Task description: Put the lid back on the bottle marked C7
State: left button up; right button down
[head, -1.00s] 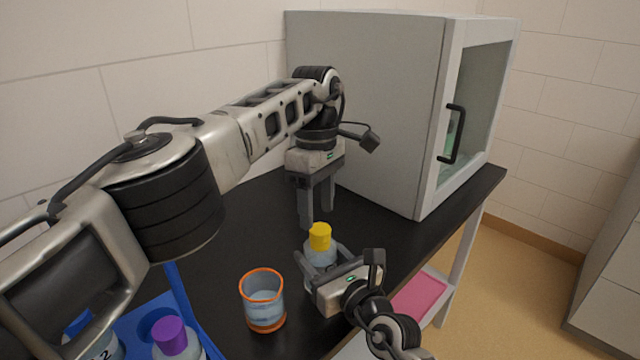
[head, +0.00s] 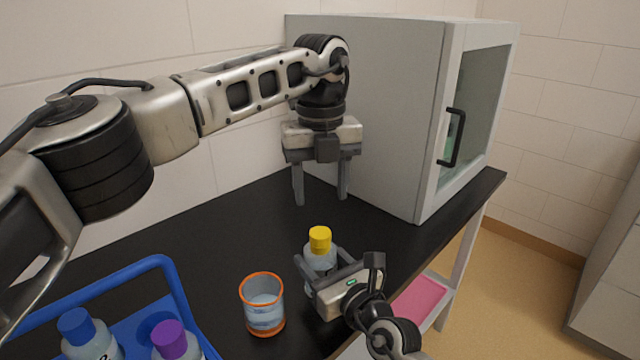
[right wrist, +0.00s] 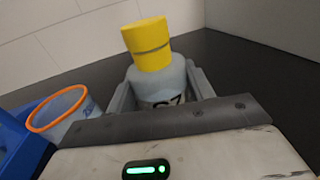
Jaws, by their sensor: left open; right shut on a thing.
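A clear bottle (head: 318,259) with a yellow lid (head: 320,240) stands on the black bench. In the right wrist view, the bottle (right wrist: 160,82) bears a dark, partly hidden mark that looks like C7, and the yellow lid (right wrist: 147,44) sits on its top. I cannot tell how tightly the lid sits. My right gripper (head: 324,261) is shut on the bottle's body, one finger on each side. My left gripper (head: 320,198) is open and empty, pointing down above and behind the lid, clear of it.
A beaker with an orange rim (head: 263,305) stands left of the bottle. A blue carrier (head: 172,288) at front left holds a blue-lidded bottle (head: 88,337) and a purple-lidded bottle (head: 176,343). A grey cabinet (head: 375,100) stands at the back. Bare bench lies at back left.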

aim_at(320, 233)
pick_arm(q)
jog(key=n, duration=0.4)
jog(key=s+n, duration=0.1)
jog(key=n, duration=0.1)
jog(key=shift+a+r, duration=0.1)
jog(key=shift+r, duration=0.15)
jog(key=shift+f, duration=4)
